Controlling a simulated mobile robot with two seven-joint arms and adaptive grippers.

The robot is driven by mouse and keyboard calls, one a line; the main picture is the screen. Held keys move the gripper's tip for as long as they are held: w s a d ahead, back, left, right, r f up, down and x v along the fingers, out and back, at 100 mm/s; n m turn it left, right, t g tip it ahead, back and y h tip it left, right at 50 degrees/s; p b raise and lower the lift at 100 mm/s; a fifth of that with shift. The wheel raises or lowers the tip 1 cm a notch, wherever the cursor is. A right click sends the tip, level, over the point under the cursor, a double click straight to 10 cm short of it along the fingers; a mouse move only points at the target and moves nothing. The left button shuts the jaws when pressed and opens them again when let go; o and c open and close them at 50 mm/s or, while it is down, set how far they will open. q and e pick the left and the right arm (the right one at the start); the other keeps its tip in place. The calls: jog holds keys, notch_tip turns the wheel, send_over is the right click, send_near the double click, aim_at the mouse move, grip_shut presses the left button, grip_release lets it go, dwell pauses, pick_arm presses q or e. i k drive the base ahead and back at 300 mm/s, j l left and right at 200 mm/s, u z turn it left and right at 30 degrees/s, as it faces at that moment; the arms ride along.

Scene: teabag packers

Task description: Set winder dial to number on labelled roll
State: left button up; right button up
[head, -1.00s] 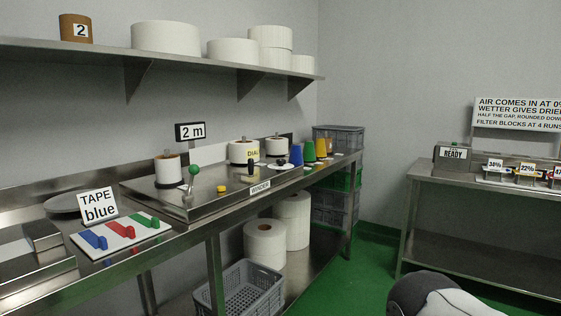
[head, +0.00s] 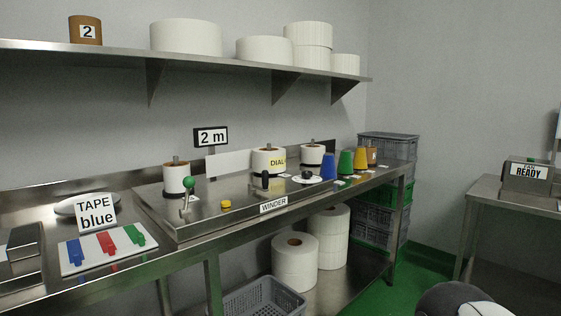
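The winder (head: 215,205) is a steel unit on the left bench, with a "WINDER" label on its front edge. A yellow "DIAL" tag (head: 278,162) stands by a white roll (head: 262,155) on it. A dark knob (head: 265,178) and a small round white plate with a dark handle (head: 307,179) are near the tag; the dial's setting is too small to read. A brown roll (head: 86,32) labelled "2" stands on the wall shelf at upper left. A sign (head: 211,137) behind the winder reads "2 m".
A "TAPE blue" sign (head: 97,212) and a board with blue, red and green pieces (head: 70,268) are at left. Blue, green and yellow cups (head: 345,162) stand at the bench's right end. Grey crates (head: 388,146) stand beyond. Green floor is open between the benches.

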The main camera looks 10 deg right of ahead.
aim_at(307, 174)
jog(key=i+l+u, duration=0.15)
jog(key=l, duration=0.5)
jog(key=i+l+u, duration=0.2)
jog(key=l, duration=0.5)
jog(key=i+l+u, duration=0.15)
jog(key=l, duration=0.55)
jog(key=l+u, duration=0.15)
jog(key=l, duration=0.55)
jog(key=i, duration=0.05)
